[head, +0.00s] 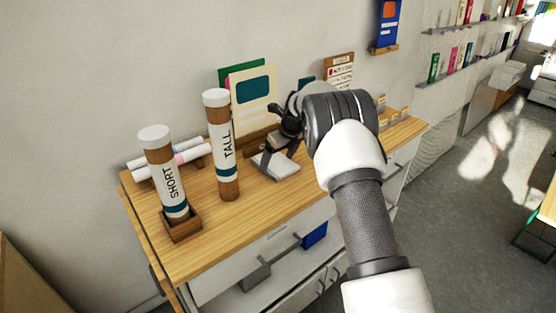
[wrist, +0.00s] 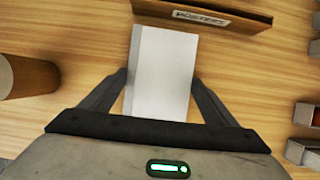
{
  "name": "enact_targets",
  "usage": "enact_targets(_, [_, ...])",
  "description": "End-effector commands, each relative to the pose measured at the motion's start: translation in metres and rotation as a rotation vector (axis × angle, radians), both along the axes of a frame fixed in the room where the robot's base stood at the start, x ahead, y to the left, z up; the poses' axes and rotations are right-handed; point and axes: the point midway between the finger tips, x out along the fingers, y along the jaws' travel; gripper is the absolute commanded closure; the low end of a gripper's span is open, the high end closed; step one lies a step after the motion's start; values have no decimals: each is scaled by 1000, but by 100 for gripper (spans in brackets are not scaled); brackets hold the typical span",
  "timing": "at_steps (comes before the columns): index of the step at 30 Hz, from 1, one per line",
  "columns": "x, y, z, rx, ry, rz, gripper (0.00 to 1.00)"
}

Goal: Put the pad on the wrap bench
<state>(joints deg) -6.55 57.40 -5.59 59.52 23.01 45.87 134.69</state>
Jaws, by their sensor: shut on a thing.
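The pad (wrist: 162,70) is a pale, flat rectangular block, held between the two dark fingers of my gripper (wrist: 160,88) in the wrist view. In the head view the pad (head: 279,168) shows below my gripper (head: 277,150), over the wooden bench top (head: 290,195). I cannot tell whether the pad touches the wood. My gripper is shut on the pad's sides. Part of the pad's near end is hidden behind my gripper in the wrist view. Whether this bench is the wrap bench I cannot tell.
A tube marked TALL (head: 222,145) stands left of the pad. A tube marked SHORT (head: 165,175) stands in a wooden holder (head: 182,228). White rolls (head: 150,168) lie behind. A wooden poster rack (wrist: 205,14) is just beyond the pad. Small trays (wrist: 303,115) sit at right.

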Motion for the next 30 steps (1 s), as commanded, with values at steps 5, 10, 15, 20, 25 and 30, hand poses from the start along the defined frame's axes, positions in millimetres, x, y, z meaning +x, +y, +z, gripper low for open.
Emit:
enact_targets(5, [0,0,0,0,0,0,44])
enact_targets(10, [0,0,-1,-1,1,0,0])
enact_targets(15, [0,0,-1,0,0,0,0])
enact_targets(20, [-1,-1,7,0,-1,0,0])
enact_targets(25, [-10,-8,34,0,-3,-1,0])
enact_targets(30, [-22,-16,70,0,-4,-1,0])
